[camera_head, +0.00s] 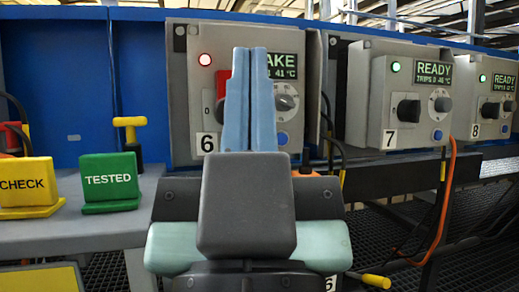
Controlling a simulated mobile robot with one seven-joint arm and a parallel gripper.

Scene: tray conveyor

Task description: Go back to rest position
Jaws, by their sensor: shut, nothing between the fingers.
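My gripper (250,52) is in the middle of the head view, pointing up. Its two blue fingers are shut together with nothing between them. It stands in front of the grey control box number 6 (208,100) and hides part of that box's display and a red part. Whether the fingers touch the box or stand apart from it I cannot tell.
Box 7 (372,90) and box 8 (497,85) show READY with green lights; box 6 has a red light. Yellow CHECK (28,185) and green TESTED (110,183) blocks stand on a grey shelf at left. An orange cable (446,190) hangs at right.

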